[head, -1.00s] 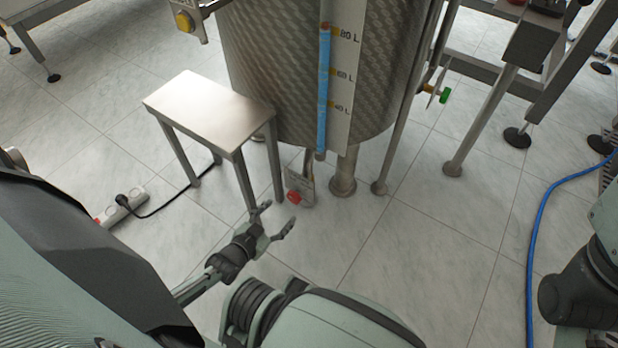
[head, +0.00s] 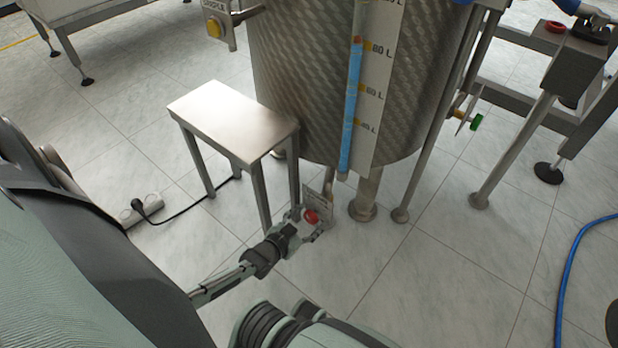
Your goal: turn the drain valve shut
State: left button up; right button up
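The drain valve's red knob (head: 311,216) sits low under the steel tank (head: 300,110), in front of a small plate with a label (head: 318,197). My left gripper (head: 308,224) is at the knob, with one finger on its left side and one on its lower right. The fingers look spread, and the knob shows between them. I cannot tell whether they touch it. My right gripper is not in view.
A small steel table (head: 235,115) stands just left of the valve, its legs close to my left gripper. Tank legs (head: 365,195) stand to the right. A power strip (head: 140,212) with a black cable lies at left. A blue hose (head: 568,285) lies at right.

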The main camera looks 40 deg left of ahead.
aim_at(318, 194)
pick_arm(q)
jog(key=c, duration=1.1)
jog(key=shift+n+h, duration=0.7)
jog(key=shift+n, duration=0.1)
jog(key=shift+n+h, duration=0.5)
jog(key=shift+n, duration=0.4)
jog(key=o, duration=1.2)
notch_tip(318, 194, up, 10)
